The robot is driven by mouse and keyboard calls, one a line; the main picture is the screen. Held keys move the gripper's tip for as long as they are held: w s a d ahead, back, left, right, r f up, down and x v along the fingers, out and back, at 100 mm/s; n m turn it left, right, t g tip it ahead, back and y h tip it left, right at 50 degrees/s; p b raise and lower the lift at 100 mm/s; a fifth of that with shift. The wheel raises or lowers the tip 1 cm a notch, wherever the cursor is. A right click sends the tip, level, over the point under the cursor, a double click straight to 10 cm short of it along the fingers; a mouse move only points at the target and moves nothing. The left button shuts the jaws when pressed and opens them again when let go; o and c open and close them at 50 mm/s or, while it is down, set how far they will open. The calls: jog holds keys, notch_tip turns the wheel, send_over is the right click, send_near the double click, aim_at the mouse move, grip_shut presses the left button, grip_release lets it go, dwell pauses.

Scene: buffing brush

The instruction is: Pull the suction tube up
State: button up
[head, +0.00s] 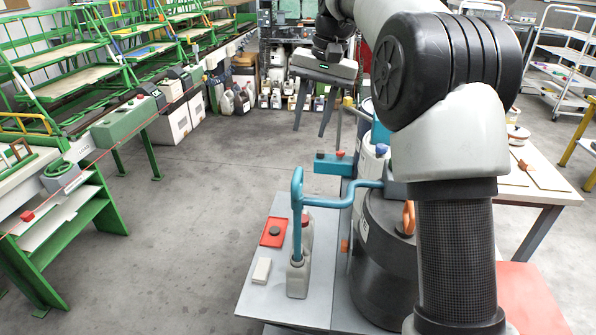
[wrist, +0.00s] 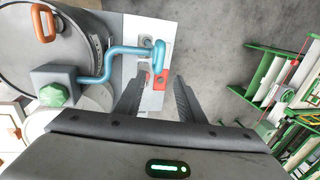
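The teal suction tube (head: 297,215) runs from a grey box on the drum, bends over at a hooked top, and drops upright into the neck of a grey canister (head: 298,280). The tube's lower end is hidden inside the canister. In the wrist view, the tube (wrist: 122,51) is seen from above, with its hooked end just beyond the fingertips. My gripper (head: 310,131) is open and empty, fingers pointing down, above and behind the tube in the head view. In the wrist view, my gripper (wrist: 158,80) shows a clear gap between its fingers.
A dark drum (head: 378,265) with an orange handle (head: 408,217) stands right of the canister. A red tray (head: 273,232) and a small white block (head: 262,270) lie on the grey table (head: 250,305). Green racks (head: 75,85) line the left. The floor between is clear.

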aim_at(298, 172)
jog(key=f+b, duration=0.1)
jog(key=f, duration=0.3)
jog(key=a+f, duration=0.1)
jog(key=f, duration=0.3)
jog(key=a+f+b, duration=0.1)
jog(key=f, duration=0.3)
jog(key=shift+w+a+f+b, duration=0.2)
jog(key=shift+a+f+b, duration=0.05)
jog(key=shift+f+b, duration=0.1)
grip_shut()
